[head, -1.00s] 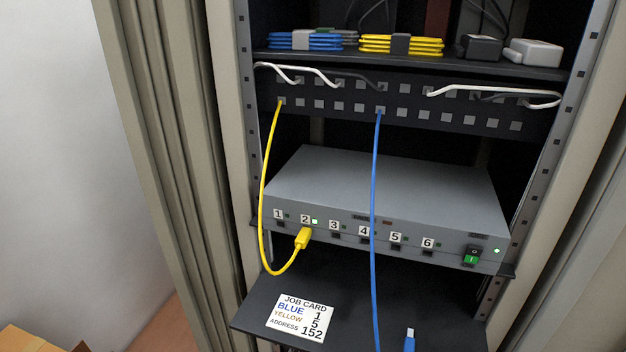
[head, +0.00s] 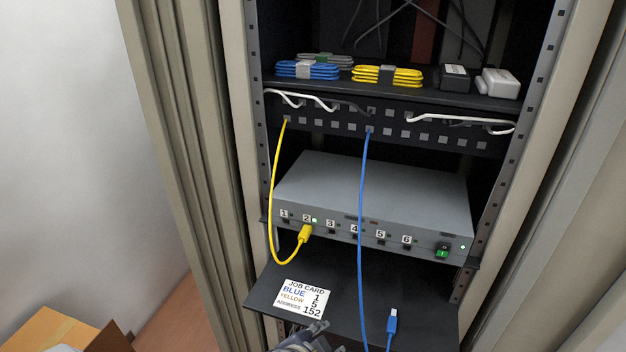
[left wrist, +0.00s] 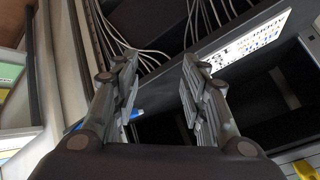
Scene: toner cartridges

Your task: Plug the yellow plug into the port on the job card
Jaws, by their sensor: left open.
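The yellow plug (head: 305,232) sits in port 2 on the front of the grey box (head: 375,190); its cable loops up to the patch panel. Port 5 (head: 381,242) is empty. The job card (head: 302,298) on the lower shelf reads blue 1, yellow 5, address 152. The blue plug (head: 392,319) is at the shelf's front, apart from the box. My left gripper (head: 318,328) shows at the bottom edge of the head view, below the job card. In the left wrist view it (left wrist: 158,70) is open, with nothing between its fingers. My right gripper is not in view.
The blue cable (head: 361,210) hangs in front of the box, near port 4. The dark lower shelf (head: 345,285) is otherwise mostly clear. The patch panel (head: 340,116) is above the box. A cardboard box (head: 60,330) stands at lower left.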

